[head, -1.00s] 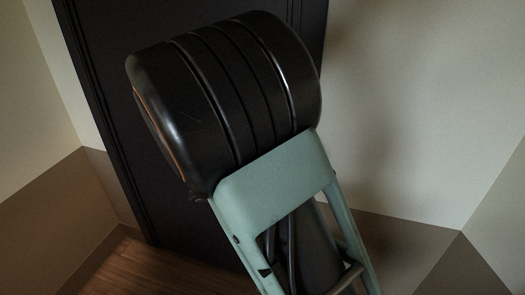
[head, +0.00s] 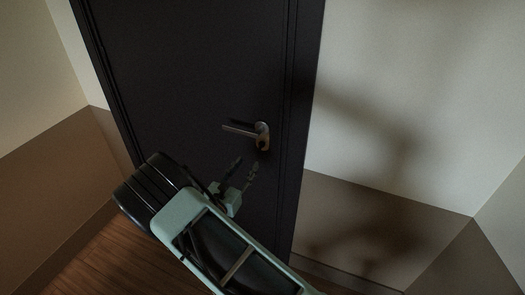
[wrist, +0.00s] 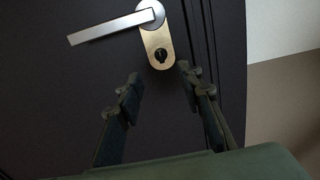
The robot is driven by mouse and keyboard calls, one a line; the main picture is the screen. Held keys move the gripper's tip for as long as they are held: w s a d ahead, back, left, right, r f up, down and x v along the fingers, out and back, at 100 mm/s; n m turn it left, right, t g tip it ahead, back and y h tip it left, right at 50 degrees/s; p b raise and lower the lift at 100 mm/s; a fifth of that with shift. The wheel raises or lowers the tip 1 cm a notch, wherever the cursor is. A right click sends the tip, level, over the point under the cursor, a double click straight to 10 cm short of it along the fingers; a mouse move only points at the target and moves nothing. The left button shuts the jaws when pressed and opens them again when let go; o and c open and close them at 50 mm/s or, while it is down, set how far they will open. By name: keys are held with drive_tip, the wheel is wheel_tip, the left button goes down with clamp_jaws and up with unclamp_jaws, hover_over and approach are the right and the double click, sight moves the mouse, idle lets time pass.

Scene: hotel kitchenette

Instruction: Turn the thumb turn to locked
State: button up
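The dark door (head: 200,70) carries a silver lever handle (head: 240,130), which points left. Below the lever's pivot is a brass-toned plate (wrist: 155,42) with a small dark round thumb turn (wrist: 160,55). In the head view the thumb turn (head: 262,144) is small and dark, and I cannot tell its setting. My gripper (wrist: 159,73) is open and empty, its two fingers spread below the plate, left and right of the thumb turn. In the head view my gripper (head: 246,170) is just below the handle. The fingers appear apart from the plate.
The door frame (head: 303,100) runs along the right of the handle. A pale wall with a brown lower panel (head: 350,215) is further right. Another wall (head: 50,150) is at the left. The wooden floor (head: 100,255) is clear where it shows.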

sight(260, 147)
drive_tip(key=x, duration=1)
clamp_jaws()
